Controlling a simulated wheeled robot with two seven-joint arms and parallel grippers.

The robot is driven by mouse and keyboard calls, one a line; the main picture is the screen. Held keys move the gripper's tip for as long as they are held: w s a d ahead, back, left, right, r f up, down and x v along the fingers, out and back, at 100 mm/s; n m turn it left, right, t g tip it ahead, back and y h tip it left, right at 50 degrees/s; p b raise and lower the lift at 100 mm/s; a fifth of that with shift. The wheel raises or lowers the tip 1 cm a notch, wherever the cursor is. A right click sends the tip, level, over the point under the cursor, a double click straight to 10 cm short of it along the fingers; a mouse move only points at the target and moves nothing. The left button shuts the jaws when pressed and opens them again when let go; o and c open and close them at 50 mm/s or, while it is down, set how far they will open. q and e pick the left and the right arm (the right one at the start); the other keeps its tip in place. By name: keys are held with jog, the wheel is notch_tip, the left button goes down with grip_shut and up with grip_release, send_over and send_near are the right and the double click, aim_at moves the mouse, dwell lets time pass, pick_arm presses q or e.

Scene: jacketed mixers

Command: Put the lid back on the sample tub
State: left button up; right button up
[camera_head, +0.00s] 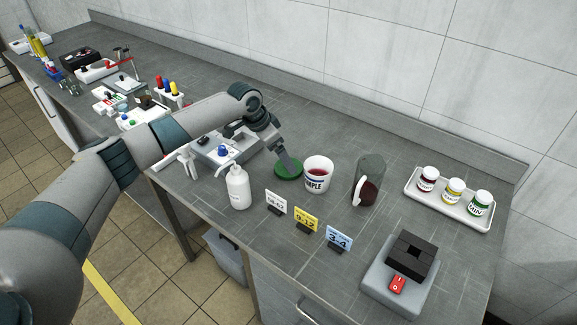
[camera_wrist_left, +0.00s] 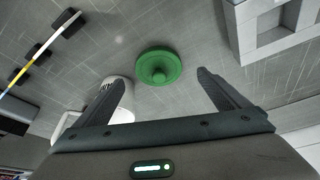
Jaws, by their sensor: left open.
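The green lid (camera_head: 287,171) lies flat on the grey bench, just left of the sample tub. In the left wrist view the lid (camera_wrist_left: 158,66) shows its round knob facing up. The white sample tub (camera_head: 317,181) stands upright and uncovered, with red contents visible. In the left wrist view the tub (camera_wrist_left: 122,98) is partly hidden behind one finger. My left gripper (camera_head: 291,164) is open and empty, pointing down over the lid. In the left wrist view its fingers (camera_wrist_left: 160,78) are spread, with the lid beyond and between their tips. My right gripper is out of view.
A clear jug (camera_head: 371,171) stands right of the tub. Number cards (camera_head: 306,219) and a white bottle (camera_head: 238,188) stand in front. A tray (camera_head: 449,211) of small jars and a scale (camera_head: 378,276) are at right. A grey apparatus (camera_head: 222,150) is left of the lid.

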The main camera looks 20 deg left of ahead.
aim_at(280, 169)
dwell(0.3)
pick_arm(q)
jog(key=shift+w+d+f+p, duration=0.2)
jog(key=shift+d+f+p, duration=0.1)
jog(key=shift+f+p, duration=0.15)
jog(key=p+x, duration=0.1)
jog(key=x, duration=0.1)
jog(key=shift+w+d+f, duration=0.2)
jog(key=shift+d+f, duration=0.1)
jog(key=shift+w+f+p, duration=0.15)
jog(key=shift+f+p, duration=0.2)
jog(key=shift+f, duration=0.25)
jog(key=shift+c, duration=0.2)
jog(key=c, duration=1.1)
